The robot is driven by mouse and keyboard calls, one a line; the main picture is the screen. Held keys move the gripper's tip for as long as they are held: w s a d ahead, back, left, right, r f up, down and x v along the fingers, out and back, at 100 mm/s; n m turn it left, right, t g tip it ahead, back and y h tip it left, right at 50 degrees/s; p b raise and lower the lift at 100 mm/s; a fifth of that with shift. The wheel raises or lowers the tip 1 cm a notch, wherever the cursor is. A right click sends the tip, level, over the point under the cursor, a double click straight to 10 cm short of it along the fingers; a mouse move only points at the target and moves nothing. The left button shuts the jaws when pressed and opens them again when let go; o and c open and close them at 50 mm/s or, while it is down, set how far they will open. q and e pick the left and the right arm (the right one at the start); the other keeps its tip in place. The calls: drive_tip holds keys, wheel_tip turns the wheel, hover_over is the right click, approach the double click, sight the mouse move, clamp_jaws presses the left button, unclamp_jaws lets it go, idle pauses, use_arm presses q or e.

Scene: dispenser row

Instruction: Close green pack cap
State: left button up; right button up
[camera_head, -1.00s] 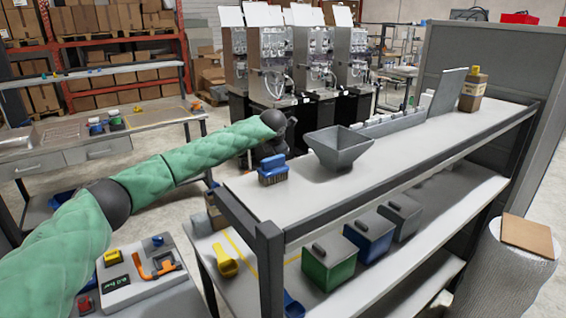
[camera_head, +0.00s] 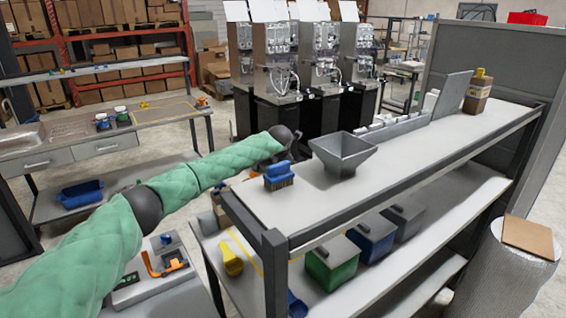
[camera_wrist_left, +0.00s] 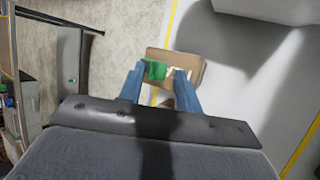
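In the left wrist view a brown pack (camera_wrist_left: 196,66) stands on a light surface, seen from above. A green cap piece (camera_wrist_left: 154,71) shows on its top, with a small white part beside it. My left gripper (camera_wrist_left: 160,73) has its two blue fingers apart, with tips over the pack's top at either side of the green piece. I cannot tell whether they touch it. In the head view a brown thing, possibly the pack (camera_head: 219,192), is partly hidden by the shelf's near end. My left fingers are hidden there. My right gripper is not in view.
A shelf (camera_head: 318,210) holds a blue brush (camera_head: 279,177) and a grey hopper (camera_head: 343,153) near my left wrist. Below are a green bin (camera_head: 331,262), a blue bin (camera_head: 372,237) and a yellow scoop (camera_head: 231,259). A workbench (camera_head: 160,120) stands at the far left.

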use_arm(q)
drive_tip(key=c, duration=0.7)
clamp_jaws()
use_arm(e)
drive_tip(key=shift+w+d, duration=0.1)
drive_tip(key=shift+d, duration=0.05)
use_arm(q)
drive_tip(key=shift+b, duration=0.4)
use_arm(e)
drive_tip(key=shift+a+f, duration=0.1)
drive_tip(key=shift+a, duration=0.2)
